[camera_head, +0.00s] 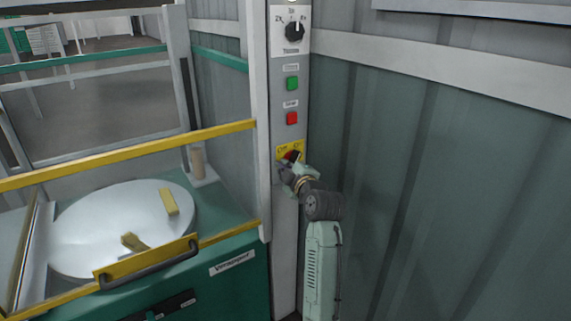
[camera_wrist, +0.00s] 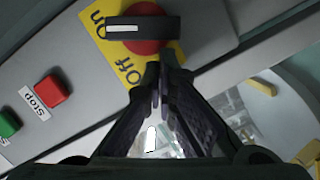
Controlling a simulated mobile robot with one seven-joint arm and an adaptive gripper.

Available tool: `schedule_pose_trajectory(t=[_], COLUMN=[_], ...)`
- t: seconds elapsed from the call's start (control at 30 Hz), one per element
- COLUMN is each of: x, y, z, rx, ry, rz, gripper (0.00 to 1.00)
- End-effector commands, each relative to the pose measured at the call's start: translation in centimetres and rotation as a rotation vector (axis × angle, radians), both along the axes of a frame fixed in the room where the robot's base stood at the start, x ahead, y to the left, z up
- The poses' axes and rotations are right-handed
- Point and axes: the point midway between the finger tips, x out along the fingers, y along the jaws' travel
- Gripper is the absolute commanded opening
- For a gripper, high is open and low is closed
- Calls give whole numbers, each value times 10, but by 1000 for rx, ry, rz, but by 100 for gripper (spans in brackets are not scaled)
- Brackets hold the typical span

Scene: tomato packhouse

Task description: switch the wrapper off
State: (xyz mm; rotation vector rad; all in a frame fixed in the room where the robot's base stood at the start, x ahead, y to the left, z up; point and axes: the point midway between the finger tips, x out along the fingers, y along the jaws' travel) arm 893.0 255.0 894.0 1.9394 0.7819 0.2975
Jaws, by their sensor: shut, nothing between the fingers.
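The wrapper (camera_head: 233,263) is a green machine at lower left in the head view, with a round white turntable (camera_head: 85,225) behind yellow-edged panels. Its rotary switch is a black knob (camera_wrist: 160,28) on a red round base (camera_wrist: 148,47) and a yellow plate (camera_wrist: 121,68) marked On and Off. In the wrist view the knob's white mark points toward On. In the head view the yellow plate (camera_head: 283,147) is low on the grey post, and my gripper partly covers the switch. My gripper (camera_wrist: 162,72) is shut and empty, its fingertips right by the knob; contact cannot be told.
On the post above the plate are a red Stop button (camera_head: 292,118), a green button (camera_head: 292,83) and a black dial (camera_head: 294,31). The red button (camera_wrist: 53,90) also shows in the wrist view. A grey-green ribbed wall (camera_head: 440,160) stands close on the right.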

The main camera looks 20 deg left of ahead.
Motion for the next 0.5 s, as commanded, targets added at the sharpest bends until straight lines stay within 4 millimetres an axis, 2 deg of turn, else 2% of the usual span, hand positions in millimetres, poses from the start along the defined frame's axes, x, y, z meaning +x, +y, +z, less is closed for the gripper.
schedule_pose_trajectory(t=[0.5], x=[0], y=[0], z=[-5], rx=[-19], ry=[-25], rz=[0], gripper=[0])
